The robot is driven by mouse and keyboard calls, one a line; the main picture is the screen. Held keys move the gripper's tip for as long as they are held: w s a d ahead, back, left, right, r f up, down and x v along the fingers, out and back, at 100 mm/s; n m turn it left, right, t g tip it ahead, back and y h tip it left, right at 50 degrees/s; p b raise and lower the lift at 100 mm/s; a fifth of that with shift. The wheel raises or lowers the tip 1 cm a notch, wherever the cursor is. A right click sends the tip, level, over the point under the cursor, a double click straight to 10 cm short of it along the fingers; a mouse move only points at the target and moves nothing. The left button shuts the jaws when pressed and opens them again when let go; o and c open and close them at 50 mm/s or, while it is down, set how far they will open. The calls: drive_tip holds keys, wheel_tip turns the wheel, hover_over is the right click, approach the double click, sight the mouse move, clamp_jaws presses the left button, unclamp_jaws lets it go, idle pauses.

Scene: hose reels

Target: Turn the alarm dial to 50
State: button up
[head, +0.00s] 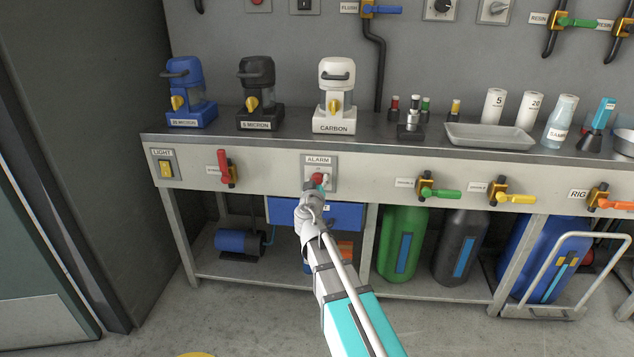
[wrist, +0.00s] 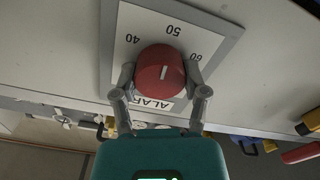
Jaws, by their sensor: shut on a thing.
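The alarm dial (head: 318,178) is a red knob on a grey and white plate labelled ALARM on the bench front. In the wrist view the dial (wrist: 160,71) is seen close up, with a short white line on its face. The plate (wrist: 205,35) is upside down there, with 40 at left, 50 at top and 60 at right. The line points roughly at 50; an exact match cannot be told. My gripper (wrist: 161,74) is shut on the dial, one finger on each side. In the head view my gripper (head: 317,188) partly covers the plate.
A yellow light switch (head: 165,168) and a red-handled valve (head: 226,167) are to the left. Green (head: 438,192), yellow (head: 514,198) and orange (head: 612,204) valve handles stick out to the right. A blue drawer (head: 345,214) is just below my gripper.

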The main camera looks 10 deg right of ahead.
drive_tip(key=shift+d+m, duration=0.15)
drive_tip(key=shift+m, duration=0.45)
drive_tip(key=o, duration=1.1)
drive_tip(key=shift+o, duration=0.2)
drive_tip(key=v, duration=1.2)
